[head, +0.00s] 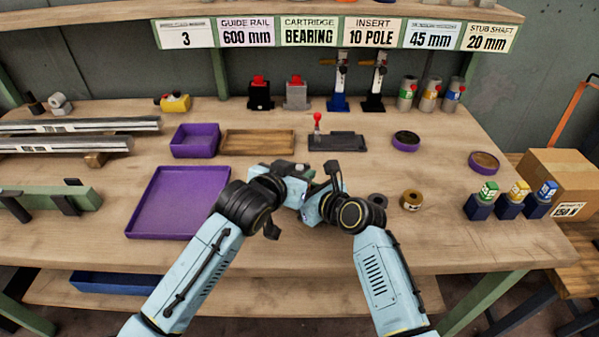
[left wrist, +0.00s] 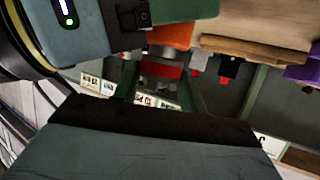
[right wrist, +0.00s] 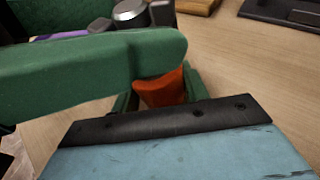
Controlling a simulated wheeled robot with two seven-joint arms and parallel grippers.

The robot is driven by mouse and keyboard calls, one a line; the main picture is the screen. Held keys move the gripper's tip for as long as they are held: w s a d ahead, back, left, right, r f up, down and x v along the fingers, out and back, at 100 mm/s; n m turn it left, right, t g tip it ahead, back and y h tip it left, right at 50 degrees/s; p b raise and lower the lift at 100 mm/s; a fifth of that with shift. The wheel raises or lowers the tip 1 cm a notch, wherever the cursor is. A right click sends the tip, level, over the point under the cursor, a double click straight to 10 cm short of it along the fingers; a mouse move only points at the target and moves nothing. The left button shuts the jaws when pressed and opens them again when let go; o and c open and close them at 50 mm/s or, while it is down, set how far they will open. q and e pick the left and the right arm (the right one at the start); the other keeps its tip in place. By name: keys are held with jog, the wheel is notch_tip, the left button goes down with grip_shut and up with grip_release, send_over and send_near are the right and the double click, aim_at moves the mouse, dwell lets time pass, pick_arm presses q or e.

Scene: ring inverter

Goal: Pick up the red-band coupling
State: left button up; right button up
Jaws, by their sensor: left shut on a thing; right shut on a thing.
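In the left wrist view, the red-band coupling (left wrist: 162,71), a grey body with a red band, sits between the green fingers of my left gripper (left wrist: 160,90), which is shut on it. My right gripper (right wrist: 160,98) is shut on an orange-red piece (right wrist: 160,88) in the right wrist view. An orange piece (left wrist: 170,34) also shows right beside the coupling in the left wrist view; I cannot tell whether it joins the coupling. In the head view both grippers meet above the table's front middle, and their arms hide the coupling there.
A purple tray (head: 178,202) lies left of the grippers. A wooden tray (head: 257,142) and a dark fixture with a red knob (head: 337,141) stand behind. Rings (head: 411,200) lie to the right, with several blue holders (head: 510,206) beyond. Banded cylinders (head: 430,96) stand at the back right.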

pick_arm(q)
notch_tip(320, 180, up, 10)
dwell(0.6)
pick_arm(e)
jog(key=o, duration=1.3)
